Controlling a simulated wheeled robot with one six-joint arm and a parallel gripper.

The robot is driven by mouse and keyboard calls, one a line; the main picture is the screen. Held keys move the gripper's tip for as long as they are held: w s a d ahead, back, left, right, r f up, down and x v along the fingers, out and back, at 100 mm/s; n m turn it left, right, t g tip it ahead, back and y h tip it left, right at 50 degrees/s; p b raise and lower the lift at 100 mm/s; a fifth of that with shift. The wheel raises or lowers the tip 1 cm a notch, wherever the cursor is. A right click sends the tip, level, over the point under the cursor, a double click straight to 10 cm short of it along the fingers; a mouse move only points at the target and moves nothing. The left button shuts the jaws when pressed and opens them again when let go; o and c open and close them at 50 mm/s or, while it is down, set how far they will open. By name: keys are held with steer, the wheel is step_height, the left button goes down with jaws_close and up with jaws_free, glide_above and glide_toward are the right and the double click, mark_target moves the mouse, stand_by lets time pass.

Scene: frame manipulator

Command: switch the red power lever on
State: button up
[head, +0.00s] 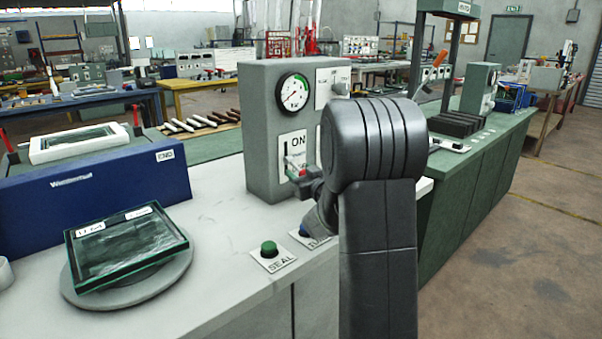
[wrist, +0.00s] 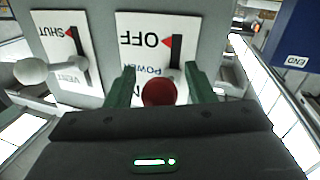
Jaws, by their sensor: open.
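The red lever knob (wrist: 158,92) shows in the wrist view in front of a white plate marked OFF (wrist: 150,38) and POWER. The lettering is upside down there. My gripper (wrist: 160,84) is open, with one green finger on each side of the knob; I cannot tell if either touches it. In the head view the plate's ON label (head: 298,142) shows on the grey gauge box (head: 268,125). My gripper (head: 292,168) is at the plate below ON, partly hidden by my arm. The lever's exact position is hard to tell.
Beside the plate is a white-knobbed vent lever (wrist: 32,72) with a SHUT label (wrist: 65,40). A green SEAL button (head: 268,248) is on the white counter (head: 220,225). A framed panel (head: 125,245) lies on a round turntable, near a blue box (head: 100,195).

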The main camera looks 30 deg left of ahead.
steer(key=shift+w+a, duration=0.15)
steer(key=shift+c, duration=0.4)
jaws_close()
steer(key=shift+r+p, duration=0.2)
steer(key=shift+p, duration=0.25)
steer(key=r+g+h+p, duration=0.1)
steer(key=p, duration=0.3)
steer(key=h+p, duration=0.1)
steer(key=p, duration=0.3)
steer(key=r+n+g+h+p, duration=0.1)
steer(key=p, duration=0.4)
steer(key=shift+d+r+g+h, duration=0.25)
steer(key=shift+r+g+h, duration=0.05)
steer(key=shift+h, duration=0.1)
steer(key=g+h+p, duration=0.1)
steer(key=h+p, duration=0.1)
steer(key=p, duration=0.5)
steer(key=shift+r, duration=0.4)
steer(key=shift+f+n+h+p, duration=0.1)
steer(key=shift+n+h+p, duration=0.25)
steer(key=shift+p, duration=1)
